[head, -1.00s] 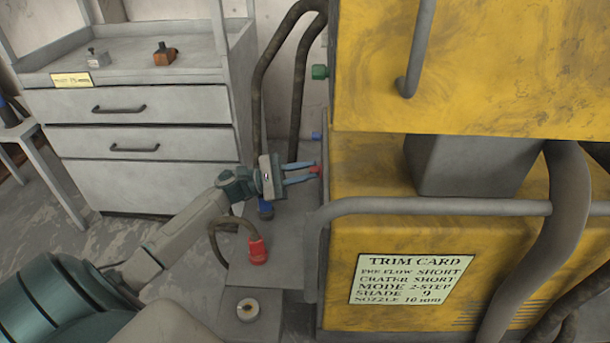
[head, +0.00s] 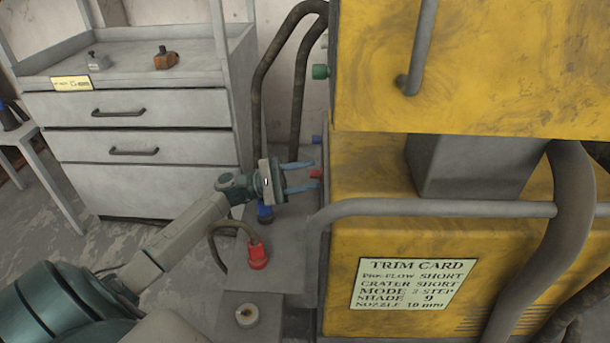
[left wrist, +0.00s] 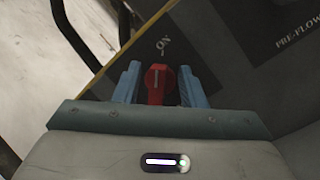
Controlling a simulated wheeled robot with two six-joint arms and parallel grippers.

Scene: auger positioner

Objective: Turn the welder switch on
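The welder switch is a red knob (left wrist: 158,88) with a white line on its face, on a dark panel under an "ON" label (left wrist: 163,46). In the left wrist view the white line points up toward "ON". In the head view the knob (head: 316,173) shows small at the yellow machine's left side. My left gripper (head: 314,174) is open, with one blue finger on each side of the knob; small gaps seem to separate the fingers from it. The fingers also flank it in the left wrist view (left wrist: 160,82). My right gripper is not in view.
The yellow welder (head: 380,240) with a grey rail (head: 430,208) and trim card (head: 413,285) stands right of the gripper. A red plug (head: 257,255) and a blue plug (head: 265,213) are below. A grey drawer cabinet (head: 150,170) stands behind left.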

